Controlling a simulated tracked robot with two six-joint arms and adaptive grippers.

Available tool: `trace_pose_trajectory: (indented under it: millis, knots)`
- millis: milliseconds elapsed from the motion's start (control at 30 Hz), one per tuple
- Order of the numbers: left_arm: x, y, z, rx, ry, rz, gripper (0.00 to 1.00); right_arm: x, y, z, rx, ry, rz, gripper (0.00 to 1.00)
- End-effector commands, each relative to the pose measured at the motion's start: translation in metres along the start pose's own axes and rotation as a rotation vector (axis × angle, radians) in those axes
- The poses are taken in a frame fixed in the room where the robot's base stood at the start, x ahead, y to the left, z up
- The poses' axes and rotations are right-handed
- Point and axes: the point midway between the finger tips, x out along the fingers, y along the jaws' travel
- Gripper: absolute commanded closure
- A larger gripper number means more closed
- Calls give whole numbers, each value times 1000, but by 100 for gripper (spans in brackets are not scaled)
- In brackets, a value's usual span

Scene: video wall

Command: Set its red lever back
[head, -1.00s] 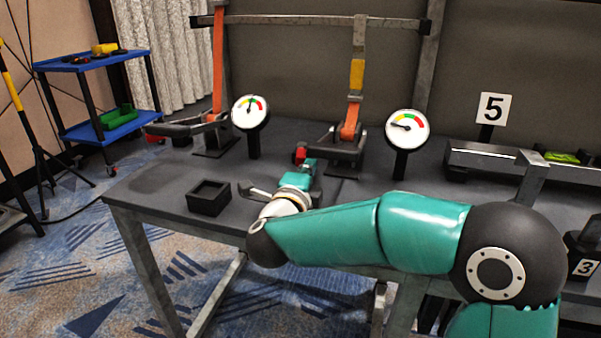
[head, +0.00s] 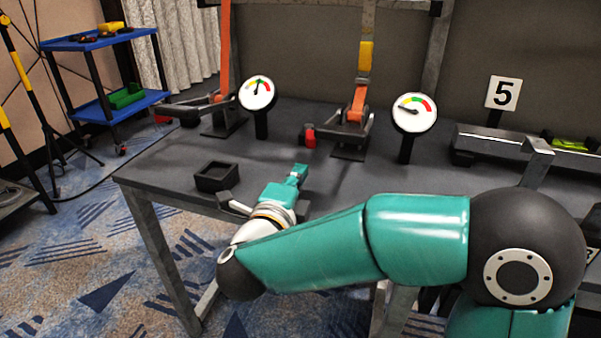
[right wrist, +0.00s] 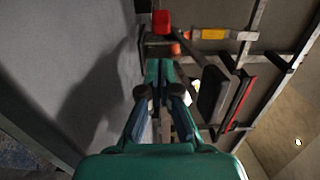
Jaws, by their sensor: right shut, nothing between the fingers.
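The red lever end (head: 309,135) sits at the left side of the middle ratchet (head: 350,132), low near the table top; it also shows in the right wrist view (right wrist: 161,21). An orange strap (head: 360,95) rises from this ratchet. The round gauge (head: 414,112) to its right has its needle pointing left, off the coloured arc. My right gripper (head: 299,170) is shut and empty over the table, in front of the red lever and apart from it. Its closed fingers also show in the right wrist view (right wrist: 159,72). My left gripper is not in view.
A second ratchet (head: 222,112) with a strap and a gauge (head: 257,92) stands to the left. A small black open box (head: 216,177) is left of my gripper. A number 5 sign (head: 503,93) and metal rails (head: 490,141) are at right.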

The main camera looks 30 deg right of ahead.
Motion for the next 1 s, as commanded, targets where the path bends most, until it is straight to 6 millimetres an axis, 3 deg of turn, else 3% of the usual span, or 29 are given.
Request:
trace_pose_trajectory:
  millis: [167, 500, 1000]
  knots:
    - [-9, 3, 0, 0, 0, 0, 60, 3, -3, -6, -2, 3, -1, 100]
    - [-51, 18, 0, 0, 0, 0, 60, 18, -3, -49, -4, 2, -1, 100]
    - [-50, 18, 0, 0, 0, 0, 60, 22, 2, -53, 2, 0, 0, 100]
